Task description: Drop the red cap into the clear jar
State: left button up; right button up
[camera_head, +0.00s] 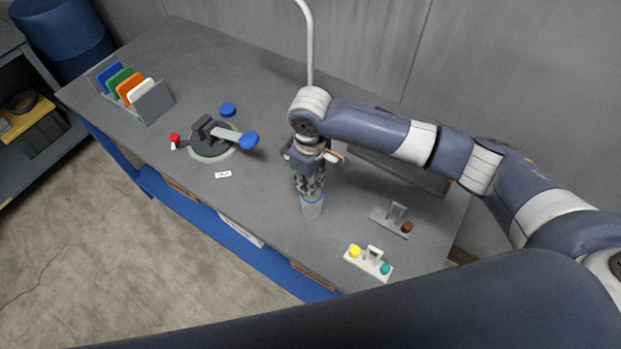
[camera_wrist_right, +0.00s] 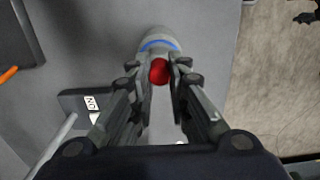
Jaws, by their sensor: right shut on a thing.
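My right gripper (camera_head: 310,188) points down over the clear jar (camera_head: 312,209) near the table's front edge. In the right wrist view the red cap (camera_wrist_right: 158,71) sits between the fingertips of the right gripper (camera_wrist_right: 159,75), which is shut on it. The jar, with a blue band, shows just beyond the cap in that view (camera_wrist_right: 158,42). The cap appears at or above the jar's mouth; the exact height gap is hard to tell. The fingers hide the cap and the jar's mouth in the head view. My left gripper is not in view.
On the grey table (camera_head: 265,190), a round fixture (camera_head: 210,140) with a blue-ended lever stands left, beside a small red piece (camera_head: 174,138). A rack of coloured plates (camera_head: 150,99) is farther left. Right of the jar are a grey bracket (camera_head: 390,220) and a white plate (camera_head: 368,264).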

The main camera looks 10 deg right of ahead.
jog(key=o, duration=0.7)
jog(key=shift+o, duration=0.2)
notch_tip(320, 180, up, 12)
dwell(0.3)
